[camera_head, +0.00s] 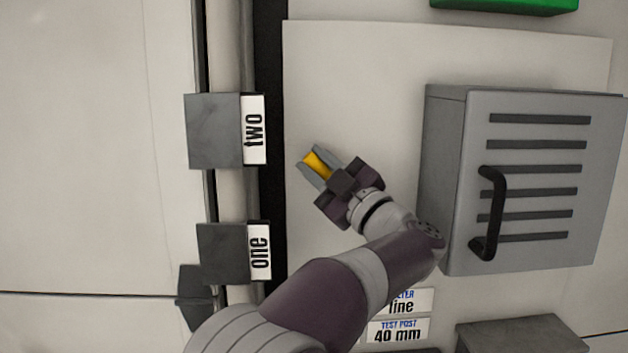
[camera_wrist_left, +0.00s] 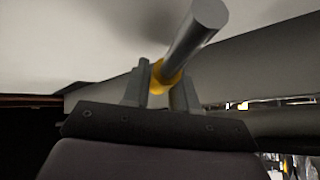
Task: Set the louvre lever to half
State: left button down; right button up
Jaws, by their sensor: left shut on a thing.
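My left gripper (camera_head: 312,160) is shut on a grey rod with a yellow band; the yellow band (camera_head: 317,164) shows between its fingertips in the head view. In the left wrist view the grey rod (camera_wrist_left: 198,30) runs out past the fingers, which close around the yellow part (camera_wrist_left: 165,80). I cannot tell whether this rod is the louvre lever or what it is fixed to. A grey slotted box (camera_head: 540,215) stands at the right with a black handle (camera_head: 497,215) on its front, apart from the gripper. My right gripper is not in view.
Two dark grey blocks, labelled "two" (camera_head: 213,130) and "one" (camera_head: 222,253), stand left of the gripper along a dark strip (camera_head: 270,60). Labels reading "line" and "40 mm" (camera_head: 398,331) are below. The pale panel (camera_head: 350,75) above the gripper is clear.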

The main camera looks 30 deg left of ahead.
pick_arm(q)
jog(key=shift+w+d+r+m+t+b, duration=0.3)
jog(key=shift+d+r+m+t, duration=0.15)
jog(key=shift+m+t, duration=0.35)
jog(key=shift+w+d+r+m+t+b, duration=0.2)
jog(key=shift+d+r+m+t, duration=0.3)
jog(key=shift+m, duration=0.5)
jog(key=shift+a, duration=0.15)
jog(key=c, duration=1)
grip_release()
jog(key=shift+f, duration=0.1)
jog(key=shift+o, duration=0.2)
jog(key=shift+w+a+f, duration=0.1)
jog(key=shift+a+f, duration=0.05)
jog(key=shift+a, duration=0.1)
jog(key=shift+d+f+b, duration=0.3)
jog(key=shift+b, duration=0.1)
jog(key=b+v, duration=0.6)
jog(key=v, duration=0.6)
jog(key=shift+b, duration=0.4)
jog(key=shift+a+f, duration=0.1)
jog(key=shift+a, duration=0.05)
